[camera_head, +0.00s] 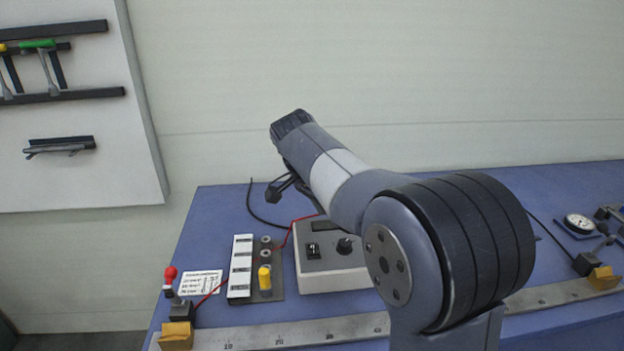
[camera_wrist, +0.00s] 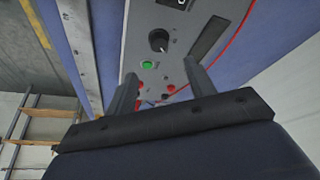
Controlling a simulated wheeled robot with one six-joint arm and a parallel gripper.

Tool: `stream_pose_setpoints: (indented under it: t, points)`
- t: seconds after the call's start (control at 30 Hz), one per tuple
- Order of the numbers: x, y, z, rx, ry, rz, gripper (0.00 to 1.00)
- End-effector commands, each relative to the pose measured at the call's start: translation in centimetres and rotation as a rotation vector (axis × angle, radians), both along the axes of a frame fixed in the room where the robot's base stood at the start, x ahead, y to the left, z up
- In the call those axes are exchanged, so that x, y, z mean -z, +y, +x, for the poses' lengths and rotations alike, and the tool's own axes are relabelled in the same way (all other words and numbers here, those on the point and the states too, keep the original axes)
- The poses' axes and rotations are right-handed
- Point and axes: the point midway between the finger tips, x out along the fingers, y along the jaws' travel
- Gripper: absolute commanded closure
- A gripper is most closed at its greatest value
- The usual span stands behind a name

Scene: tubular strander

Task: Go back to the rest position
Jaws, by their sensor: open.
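My gripper (camera_wrist: 158,92) is open in the wrist view, with its two dark fingers apart and nothing between them. Beyond the fingers is the grey control box (camera_wrist: 205,20), with a black knob (camera_wrist: 158,40), a green button (camera_wrist: 147,65) and red sockets. In the head view my arm reaches over the blue bench, and the gripper's end (camera_head: 283,188) shows partly beside the arm, above and behind the control box (camera_head: 325,275). The arm hides the right part of the box. The fingertips appear apart from the box.
A ruler bar (camera_head: 290,331) runs along the blue bench (camera_head: 222,215), with yellow-based clamps at both ends. A terminal block (camera_head: 241,267) with a yellow plug (camera_head: 265,280) stands left of the box. A dial gauge (camera_head: 579,223) lies at right. Red and black cables cross the bench.

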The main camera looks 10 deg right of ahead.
Motion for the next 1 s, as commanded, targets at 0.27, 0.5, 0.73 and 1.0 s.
stream_pose_setpoints:
  t: [0.27, 0.5, 0.73, 1.0]
  points:
    - [4.2, -1.6, 0.7, 0.002, 0.005, -0.001, 0.48]
    - [8.1, -3.1, 1.4, 0.002, 0.004, -0.002, 0.48]
    - [9.6, -3.6, 1.8, -0.017, 0.0, -0.001, 0.48]
    - [9.6, -3.6, 1.8, -0.036, 0.001, 0.0, 0.48]
